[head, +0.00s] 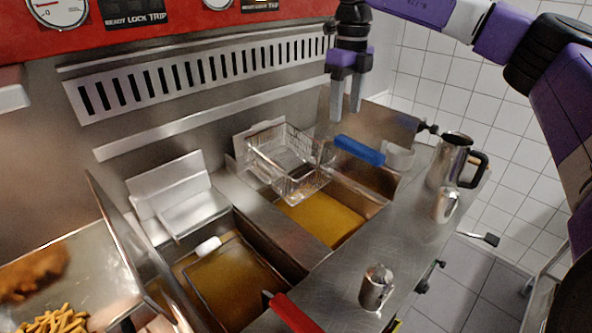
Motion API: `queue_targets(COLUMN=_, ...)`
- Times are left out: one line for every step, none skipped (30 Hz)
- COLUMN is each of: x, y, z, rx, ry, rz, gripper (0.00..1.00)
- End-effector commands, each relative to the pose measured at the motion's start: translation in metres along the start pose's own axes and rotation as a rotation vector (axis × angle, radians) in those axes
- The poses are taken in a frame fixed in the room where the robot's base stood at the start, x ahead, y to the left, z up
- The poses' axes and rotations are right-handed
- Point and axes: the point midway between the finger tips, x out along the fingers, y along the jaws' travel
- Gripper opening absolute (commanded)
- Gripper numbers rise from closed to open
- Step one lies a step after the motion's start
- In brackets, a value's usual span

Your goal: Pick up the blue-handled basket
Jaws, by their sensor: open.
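The wire basket (286,158) hangs tilted over the right oil vat, at the back of the fryer. Its blue handle (359,151) sticks out to the right over the metal counter. My gripper (347,112) points down with its two fingers apart and empty. In the picture it is just above the blue handle, near the handle's left half. I see a gap between fingertips and handle, but cannot tell its exact depth.
A red handle (294,313) lies at the front by the left oil vat (228,284). A metal pitcher (450,162), a smaller jug (446,205) and a metal cup (376,288) stand on the counter (350,262). A tray (99,259) with fries is at left.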

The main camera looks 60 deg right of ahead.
Motion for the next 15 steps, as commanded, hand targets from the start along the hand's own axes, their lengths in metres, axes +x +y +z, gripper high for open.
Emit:
queue_targets(x=0.016, y=0.0, z=0.0, rx=0.0, ry=0.0, rz=0.0, gripper=0.55)
queue_targets(x=0.019, y=0.0, z=0.0, rx=0.0, ry=0.0, rz=0.0, gripper=0.55)
queue_targets(x=0.026, y=0.0, z=0.0, rx=0.0, ry=0.0, rz=0.0, gripper=0.55)
queue_targets(x=0.032, y=0.0, z=0.0, rx=0.0, ry=0.0, rz=0.0, gripper=0.55)
queue_targets(x=0.035, y=0.0, z=0.0, rx=0.0, ry=0.0, rz=0.0, gripper=0.55)
queue_targets(x=0.042, y=0.0, z=0.0, rx=0.0, ry=0.0, rz=0.0, gripper=0.55)
queue_targets(x=0.046, y=0.0, z=0.0, rx=0.0, ry=0.0, rz=0.0, gripper=0.55)
queue_targets(x=0.049, y=0.0, z=0.0, rx=0.0, ry=0.0, rz=0.0, gripper=0.55)
queue_targets(x=0.053, y=0.0, z=0.0, rx=0.0, ry=0.0, rz=0.0, gripper=0.55)
queue_targets(x=0.054, y=0.0, z=0.0, rx=0.0, ry=0.0, rz=0.0, gripper=0.55)
queue_targets(x=0.056, y=0.0, z=0.0, rx=0.0, ry=0.0, rz=0.0, gripper=0.55)
queue_targets(x=0.057, y=0.0, z=0.0, rx=0.0, ry=0.0, rz=0.0, gripper=0.55)
queue_targets(x=0.058, y=0.0, z=0.0, rx=0.0, ry=0.0, rz=0.0, gripper=0.55)
queue_targets(x=0.059, y=0.0, z=0.0, rx=0.0, ry=0.0, rz=0.0, gripper=0.55)
queue_targets(x=0.062, y=0.0, z=0.0, rx=0.0, ry=0.001, rz=0.001, gripper=0.55)
